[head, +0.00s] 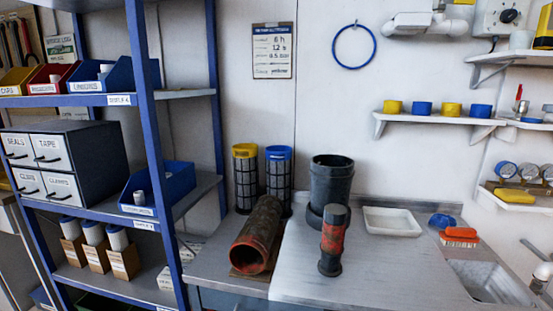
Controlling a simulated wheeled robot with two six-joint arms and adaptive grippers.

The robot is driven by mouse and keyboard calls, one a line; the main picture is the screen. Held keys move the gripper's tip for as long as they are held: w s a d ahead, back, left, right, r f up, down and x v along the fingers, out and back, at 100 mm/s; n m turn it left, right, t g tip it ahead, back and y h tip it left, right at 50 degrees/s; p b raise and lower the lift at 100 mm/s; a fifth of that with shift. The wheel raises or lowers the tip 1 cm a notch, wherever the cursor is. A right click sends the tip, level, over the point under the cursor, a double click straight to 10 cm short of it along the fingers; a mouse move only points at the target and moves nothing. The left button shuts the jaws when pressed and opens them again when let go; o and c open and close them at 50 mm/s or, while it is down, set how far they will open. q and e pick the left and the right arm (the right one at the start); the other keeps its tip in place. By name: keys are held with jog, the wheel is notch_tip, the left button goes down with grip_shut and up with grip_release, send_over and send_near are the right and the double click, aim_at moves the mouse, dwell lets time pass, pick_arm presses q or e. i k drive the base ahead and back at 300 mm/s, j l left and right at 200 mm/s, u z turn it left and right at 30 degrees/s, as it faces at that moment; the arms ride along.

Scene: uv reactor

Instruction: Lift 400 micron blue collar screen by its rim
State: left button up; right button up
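The screen with the blue collar (279,175) stands upright at the back of the bench, its dark mesh body below a blue rim. A similar screen with a yellow collar (245,178) stands close to its left. No micron marking is readable on either. The lower part of the blue collar screen is partly hidden behind a dark reddish pipe lying in front. Neither of my grippers is in view.
The dark pipe (258,235) lies in front of the screens. A large black cylinder (332,185) and a red-black upright piece (333,240) stand to the right. Further right are a white tray (392,222) and a sink (488,283). A blue-framed shelf post (160,150) stands left.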

aim_at(278, 158)
jog(key=i+j+z, duration=0.1)
jog(key=j, duration=0.25)
jog(key=i+j, duration=0.2)
jog(key=j, duration=0.2)
jog(key=i+j+z, duration=0.15)
jog(key=j, duration=0.2)
jog(key=i+j, duration=0.15)
jog(key=j, duration=0.25)
jog(key=i+j+z, duration=0.15)
jog(key=j, duration=0.25)
